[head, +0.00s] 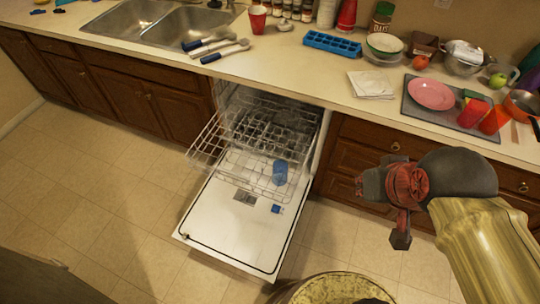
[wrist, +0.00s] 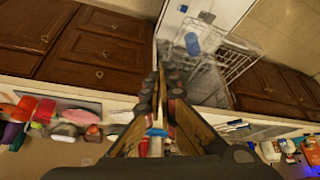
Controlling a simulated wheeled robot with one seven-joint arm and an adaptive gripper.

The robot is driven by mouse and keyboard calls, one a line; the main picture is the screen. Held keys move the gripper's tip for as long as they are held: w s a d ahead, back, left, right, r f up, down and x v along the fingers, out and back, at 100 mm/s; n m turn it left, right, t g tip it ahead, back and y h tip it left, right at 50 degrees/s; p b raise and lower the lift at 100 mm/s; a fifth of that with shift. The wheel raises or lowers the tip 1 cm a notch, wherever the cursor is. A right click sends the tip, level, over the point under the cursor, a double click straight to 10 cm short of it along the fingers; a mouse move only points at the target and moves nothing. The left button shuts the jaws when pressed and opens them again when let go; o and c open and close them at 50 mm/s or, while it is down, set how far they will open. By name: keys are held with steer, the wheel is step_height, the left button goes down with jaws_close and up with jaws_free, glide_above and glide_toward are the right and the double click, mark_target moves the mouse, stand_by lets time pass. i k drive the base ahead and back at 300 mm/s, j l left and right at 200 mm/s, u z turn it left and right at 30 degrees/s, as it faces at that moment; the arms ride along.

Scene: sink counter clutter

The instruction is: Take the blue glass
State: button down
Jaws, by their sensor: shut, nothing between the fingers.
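A translucent blue glass (head: 280,173) lies in the open dishwasher (head: 228,222), on the wire rack above the lowered door. It also shows near the top of the wrist view as a blue shape (wrist: 192,44). My gripper (head: 362,188) is in the air in front of the drawers, to the right of the dishwasher and apart from the glass. In the wrist view my gripper's fingers (wrist: 163,75) are together with nothing between them. Some of the glass is behind rack wires.
The counter holds a blue ice tray (head: 332,43), a red cup (head: 257,18), a pink plate (head: 431,94) and other clutter. A sink (head: 160,22) is at the left. The rack (head: 222,150) juts out over the door. A round golden rim (head: 335,288) shows at the bottom. Floor left of the door is clear.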

mark_target(279, 176)
steer(key=k+j+z, duration=0.1)
steer(key=j+z, duration=0.3)
steer(key=k+j+z, duration=0.2)
steer(key=z, duration=0.2)
steer(key=k+j+z, duration=0.2)
steer(key=z, duration=0.15)
steer(key=j, duration=0.05)
